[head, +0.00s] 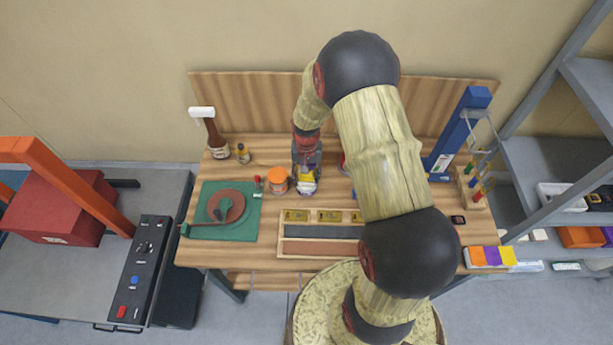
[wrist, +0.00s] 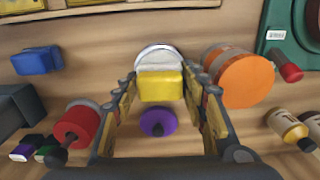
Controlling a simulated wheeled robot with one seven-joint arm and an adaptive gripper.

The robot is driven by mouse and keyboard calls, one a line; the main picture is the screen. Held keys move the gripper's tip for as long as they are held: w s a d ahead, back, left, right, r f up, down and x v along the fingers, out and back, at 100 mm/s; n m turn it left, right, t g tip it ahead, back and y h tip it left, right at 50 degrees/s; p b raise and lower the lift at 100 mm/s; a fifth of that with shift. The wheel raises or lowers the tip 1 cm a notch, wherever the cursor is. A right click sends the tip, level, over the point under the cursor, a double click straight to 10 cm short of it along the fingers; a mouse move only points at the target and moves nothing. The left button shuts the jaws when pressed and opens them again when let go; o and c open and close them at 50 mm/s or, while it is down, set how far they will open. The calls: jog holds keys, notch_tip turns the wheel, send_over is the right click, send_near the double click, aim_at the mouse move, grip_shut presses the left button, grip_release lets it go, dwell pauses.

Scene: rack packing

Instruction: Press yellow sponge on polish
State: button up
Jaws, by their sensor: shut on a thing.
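My gripper (head: 306,160) points down at the middle of the workbench. In the wrist view, my gripper (wrist: 161,92) has its fingers on either side of the yellow sponge (wrist: 161,86) and is shut on it. The sponge also shows below the gripper in the head view (head: 305,170). A round container with a whitish top (wrist: 158,57), likely the polish, is right beside the sponge in the wrist view. It shows just in front of the gripper in the head view (head: 307,188). I cannot tell whether sponge and polish touch. A purple round piece (wrist: 158,122) shows between the fingers.
An orange-lidded jar (head: 278,180) stands close left of the gripper, beside a green mat (head: 248,229). A red-topped item (wrist: 82,122) and a blue block (wrist: 37,61) are nearby in the wrist view. A compartment tray (head: 320,247) lies at the bench front.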

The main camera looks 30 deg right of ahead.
jog(key=shift+r+p, duration=2.15)
jog(key=shift+r, duration=1.35)
